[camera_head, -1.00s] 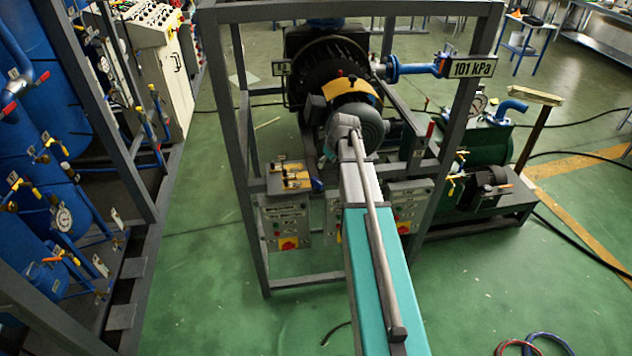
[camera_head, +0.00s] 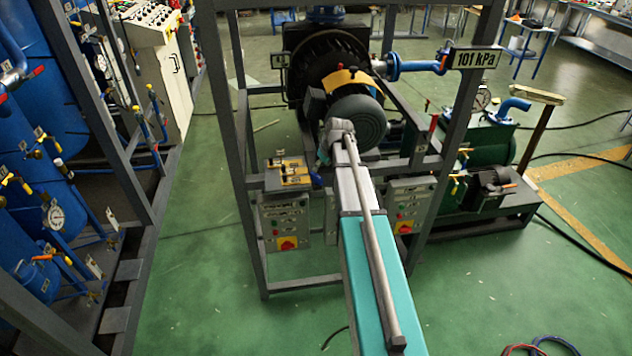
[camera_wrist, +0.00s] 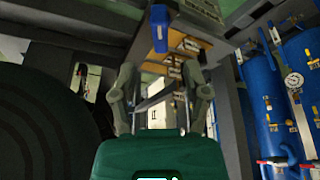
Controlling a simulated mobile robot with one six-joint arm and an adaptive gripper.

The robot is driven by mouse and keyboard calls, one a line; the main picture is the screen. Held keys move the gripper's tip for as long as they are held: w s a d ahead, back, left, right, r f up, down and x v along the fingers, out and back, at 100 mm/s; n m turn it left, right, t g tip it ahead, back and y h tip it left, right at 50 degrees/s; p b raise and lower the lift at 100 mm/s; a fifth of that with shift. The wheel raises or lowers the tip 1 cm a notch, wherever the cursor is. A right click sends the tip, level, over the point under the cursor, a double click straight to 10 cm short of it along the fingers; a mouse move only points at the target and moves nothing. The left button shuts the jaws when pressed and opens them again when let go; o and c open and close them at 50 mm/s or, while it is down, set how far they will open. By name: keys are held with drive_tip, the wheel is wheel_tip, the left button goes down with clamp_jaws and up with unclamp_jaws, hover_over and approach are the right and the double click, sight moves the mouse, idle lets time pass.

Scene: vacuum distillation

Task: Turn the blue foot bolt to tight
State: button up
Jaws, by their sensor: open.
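A blue block-shaped piece (camera_wrist: 160,28), which looks like the blue foot bolt, hangs at the top centre in the wrist view. It is beyond my fingertips and apart from them. A small blue piece also shows beside the yellow-topped panel in the head view (camera_head: 317,181); I cannot tell for sure that it is the same part. My gripper (camera_wrist: 160,85) is open and empty, with one finger on each side of the picture's middle. In the head view my own arm mostly hides the gripper, in front of the motor.
A grey frame (camera_head: 240,150) surrounds the motor (camera_head: 357,122) and control boxes (camera_head: 285,222). A dark round body (camera_wrist: 45,125) stands close on the left in the wrist view, and blue tanks (camera_wrist: 300,75) stand right. Green floor is open at front right.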

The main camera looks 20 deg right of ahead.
sight(317, 175)
drive_tip(key=shift+b+x, duration=3.05)
drive_tip(key=shift+x, duration=0.6)
clamp_jaws()
drive_tip(key=shift+a, duration=0.15)
